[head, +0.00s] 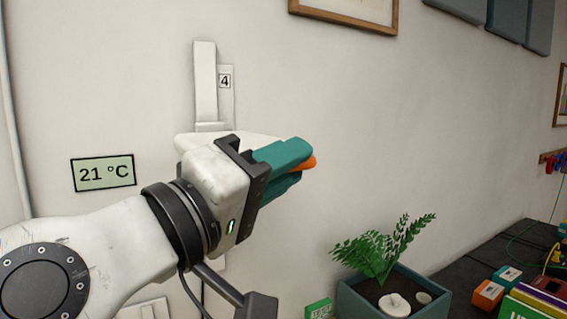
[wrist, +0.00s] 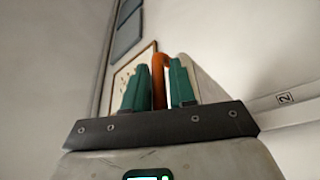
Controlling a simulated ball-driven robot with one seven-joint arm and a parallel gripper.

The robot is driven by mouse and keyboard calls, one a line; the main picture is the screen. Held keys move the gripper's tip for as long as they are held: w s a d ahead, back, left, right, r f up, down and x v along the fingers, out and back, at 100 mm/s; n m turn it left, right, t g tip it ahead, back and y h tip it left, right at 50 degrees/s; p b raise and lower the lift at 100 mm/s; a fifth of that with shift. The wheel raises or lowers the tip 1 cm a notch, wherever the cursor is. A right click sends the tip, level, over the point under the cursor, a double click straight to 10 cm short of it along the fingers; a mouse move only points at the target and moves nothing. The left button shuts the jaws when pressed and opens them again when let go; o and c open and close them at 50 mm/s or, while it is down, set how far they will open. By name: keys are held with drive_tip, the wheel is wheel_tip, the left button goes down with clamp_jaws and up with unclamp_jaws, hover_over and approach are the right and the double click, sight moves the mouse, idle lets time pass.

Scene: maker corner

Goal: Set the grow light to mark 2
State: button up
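The grow light is a white lamp (head: 190,142) on a vertical white wall rail (head: 205,80), mostly hidden behind my gripper. An orange handle (head: 308,163) sticks out between my gripper's teal fingers; the wrist view shows it as an upright orange bar (wrist: 159,80). My gripper (head: 292,165) is shut on this handle, with one finger along each side in the wrist view (wrist: 160,85). A scale strip shows mark 4 (head: 225,81) above the lamp. Mark 2 (wrist: 285,98) shows at the right of the wrist view. The lower scale is hidden by my arm in the head view.
A planter (head: 350,300) with a green fern and pale stones stands below right. A dark bench (head: 470,258) at the right carries small boxes and books. A 21 °C display (head: 103,173) is on the wall at left. The wall right of my gripper is bare.

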drive_tip(key=shift+c, duration=0.3)
clamp_jaws()
wheel_tip(320, 180, down, 12)
drive_tip(key=b, duration=0.7)
drive_tip(key=shift+o, duration=0.3)
unclamp_jaws()
drive_tip(key=shift+a, duration=0.1)
